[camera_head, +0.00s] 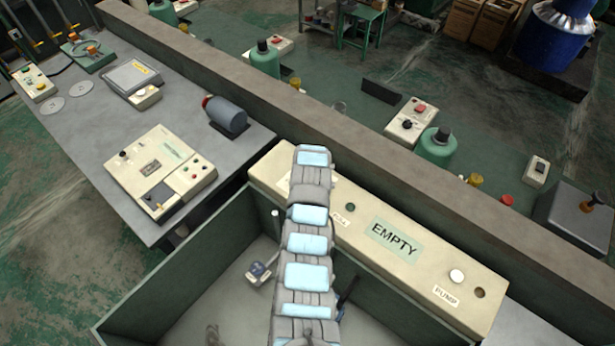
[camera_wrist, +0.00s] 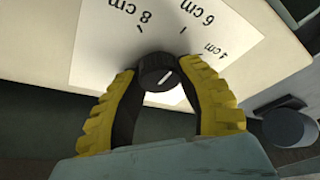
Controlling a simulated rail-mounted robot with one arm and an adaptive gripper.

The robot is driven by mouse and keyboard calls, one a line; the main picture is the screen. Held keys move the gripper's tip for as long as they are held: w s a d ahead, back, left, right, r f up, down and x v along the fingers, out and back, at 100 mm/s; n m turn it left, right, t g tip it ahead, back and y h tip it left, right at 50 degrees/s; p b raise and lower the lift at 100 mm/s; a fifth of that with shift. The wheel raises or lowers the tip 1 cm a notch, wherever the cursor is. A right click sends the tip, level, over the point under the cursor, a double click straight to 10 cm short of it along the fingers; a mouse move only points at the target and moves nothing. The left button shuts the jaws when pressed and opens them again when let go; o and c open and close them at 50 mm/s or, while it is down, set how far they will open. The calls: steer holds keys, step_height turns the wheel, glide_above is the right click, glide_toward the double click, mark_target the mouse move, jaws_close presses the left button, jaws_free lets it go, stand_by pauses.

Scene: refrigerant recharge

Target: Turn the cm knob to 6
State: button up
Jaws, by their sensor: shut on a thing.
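The cm knob (camera_wrist: 157,72) is small, round and black with a white pointer line, and shows in the wrist view. It sits on a white dial plate (camera_wrist: 105,48) printed with 8 cm, 6 cm and 4 cm, each with a tick. The white line lies slanted on the knob's lower right; I cannot tell exactly which mark it matches. My gripper (camera_wrist: 158,69) has yellow-ribbed fingers, one on each side of the knob, shut on it. In the head view, my arm hides the knob and gripper; the cream panel (camera_head: 455,247) shows.
The panel bears an EMPTY label (camera_head: 394,241) and a white PUMP button (camera_head: 457,276). A grey table (camera_head: 90,130) at left holds a cream control box (camera_head: 160,170) and a dark cylindrical motor (camera_head: 226,115). A low wall (camera_head: 400,160) runs behind the panel.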

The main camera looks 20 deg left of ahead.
steer(key=shift+s+f, duration=0.1)
steer(key=shift+f, duration=0.05)
steer(key=o, duration=1.2)
steer(key=shift+r, duration=0.2)
steer(key=shift+s+r, duration=0.1)
steer(key=shift+r, duration=0.6)
steer(key=v, duration=1)
steer(key=shift+s, duration=0.15)
steer(key=shift+d+r, duration=0.1)
steer(key=shift+r, duration=0.05)
